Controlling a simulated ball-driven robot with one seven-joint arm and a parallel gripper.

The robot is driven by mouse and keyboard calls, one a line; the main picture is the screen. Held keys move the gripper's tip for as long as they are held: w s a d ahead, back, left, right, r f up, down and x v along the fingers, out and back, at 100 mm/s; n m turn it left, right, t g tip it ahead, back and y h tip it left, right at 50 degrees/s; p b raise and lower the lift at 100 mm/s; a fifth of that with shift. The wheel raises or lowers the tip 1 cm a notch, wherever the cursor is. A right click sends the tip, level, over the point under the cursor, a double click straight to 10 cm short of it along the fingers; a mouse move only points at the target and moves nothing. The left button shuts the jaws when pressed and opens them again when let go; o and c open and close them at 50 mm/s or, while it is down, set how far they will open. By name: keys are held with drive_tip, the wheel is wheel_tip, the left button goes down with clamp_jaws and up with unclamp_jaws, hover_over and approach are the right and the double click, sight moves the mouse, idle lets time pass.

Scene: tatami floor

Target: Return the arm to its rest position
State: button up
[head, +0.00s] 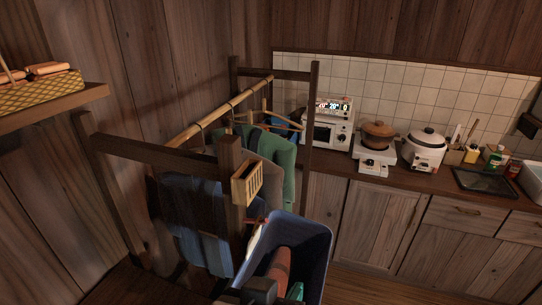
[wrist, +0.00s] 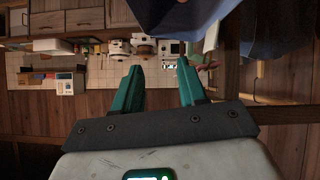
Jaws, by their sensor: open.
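My gripper (wrist: 158,82) is open in the wrist view, with its two teal fingers apart and nothing between them. The wrist picture is upside down, with the kitchen counter beyond the fingertips. A dark blue surface (wrist: 210,18) is close above the fingers there; I cannot tell whether it is cloth or the bin. In the head view a dark part at the bottom edge, beside the blue bin (head: 312,240), seems to be my arm. Most of the arm is out of frame, so its full pose cannot be told.
A wooden clothes rack (head: 230,165) with hanging garments, including a green one (head: 284,160), stands close in front. The blue bin holds a reddish-brown item (head: 280,268). A counter (head: 400,182) with appliances runs behind. A shelf (head: 60,103) juts out at left. Floor shows at lower right.

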drive_tip(key=d+f+n+g+y, duration=0.1)
drive_tip(key=d+f+g, duration=0.1)
drive_tip(key=d+f, duration=0.75)
drive_tip(key=d+f+n+g+y, duration=0.1)
drive_tip(key=d+f+g, duration=0.1)
drive_tip(key=d+f, duration=0.75)
drive_tip(key=s+d+f+g+y+b, duration=0.1)
drive_tip(key=s+d+f+g+b, duration=0.1)
drive_tip(key=s+f+b, duration=0.3)
drive_tip(key=s+d+f+g+y+b, duration=0.1)
drive_tip(key=s+d+f+g+b, duration=0.2)
drive_tip(key=s+f, duration=1.1)
drive_tip(key=shift+d+f+b, duration=0.85)
drive_tip(key=shift+d+b, duration=0.15)
drive_tip(key=shift+d, duration=0.25)
